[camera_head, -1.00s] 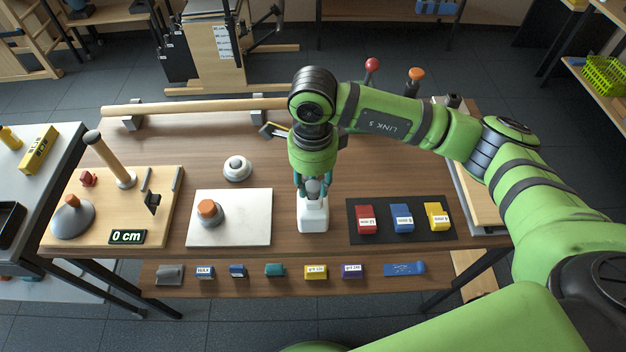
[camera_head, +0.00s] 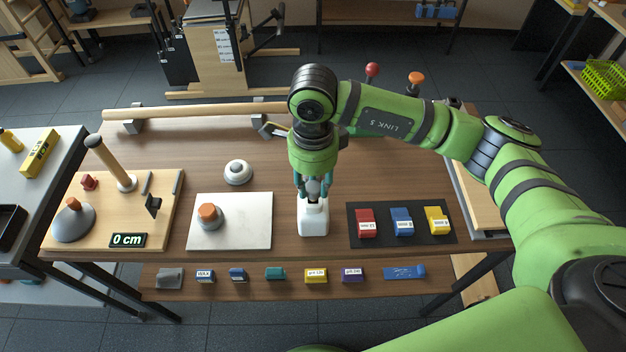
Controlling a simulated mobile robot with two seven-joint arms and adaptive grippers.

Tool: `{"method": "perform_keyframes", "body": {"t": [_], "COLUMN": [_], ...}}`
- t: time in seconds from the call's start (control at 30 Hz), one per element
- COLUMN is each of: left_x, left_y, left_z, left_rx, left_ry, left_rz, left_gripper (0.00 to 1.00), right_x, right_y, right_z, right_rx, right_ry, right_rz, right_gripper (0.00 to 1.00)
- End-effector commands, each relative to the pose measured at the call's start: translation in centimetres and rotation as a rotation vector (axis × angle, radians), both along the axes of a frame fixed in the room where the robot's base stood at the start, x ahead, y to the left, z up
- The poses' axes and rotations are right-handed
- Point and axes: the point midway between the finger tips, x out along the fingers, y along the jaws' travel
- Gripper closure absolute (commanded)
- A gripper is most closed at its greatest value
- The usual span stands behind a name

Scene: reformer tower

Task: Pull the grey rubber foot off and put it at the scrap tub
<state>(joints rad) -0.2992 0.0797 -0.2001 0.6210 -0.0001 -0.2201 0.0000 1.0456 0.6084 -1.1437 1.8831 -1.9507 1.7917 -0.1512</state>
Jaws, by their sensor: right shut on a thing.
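My right gripper (camera_head: 313,186) points straight down near the front middle of the wooden table. It is shut on a small grey rounded piece, seen between its fingers, which looks like the grey rubber foot (camera_head: 313,188). Right below stands a white block-like holder (camera_head: 313,222) with a narrower top. The grey piece sits at that top; the fingers hide whether the two are joined. I cannot make out a thing that is clearly the scrap tub. My left gripper is out of view.
Left of the holder lies a pale plate (camera_head: 240,225) with an orange-topped knob (camera_head: 209,215). A white round piece (camera_head: 238,172) stands behind it. Right is a black mat (camera_head: 445,238) with red, blue and yellow blocks. A front shelf (camera_head: 250,290) holds several small items.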

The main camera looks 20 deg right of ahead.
Motion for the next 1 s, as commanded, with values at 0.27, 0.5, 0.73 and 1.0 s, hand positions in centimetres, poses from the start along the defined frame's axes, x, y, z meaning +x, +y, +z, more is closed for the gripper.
{"method": "perform_keyframes", "body": {"t": [0.27,0.5,0.73,1.0], "left_x": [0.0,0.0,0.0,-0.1], "left_y": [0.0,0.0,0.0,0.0], "left_z": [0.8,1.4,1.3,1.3], "left_rx": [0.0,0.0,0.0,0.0], "left_ry": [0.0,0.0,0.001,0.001], "left_rz": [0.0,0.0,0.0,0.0], "left_gripper": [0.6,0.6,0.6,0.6], "right_x": [0.0,0.0,0.0,0.0], "right_y": [0.0,0.0,0.0,0.0], "right_z": [1.6,2.8,2.8,2.7], "right_rx": [0.0,0.001,0.0,0.0], "right_ry": [0.0,-0.001,0.0,0.0], "right_rz": [0.0,0.0,0.0,0.0], "right_gripper": [1.0,1.0,1.0,1.0]}}
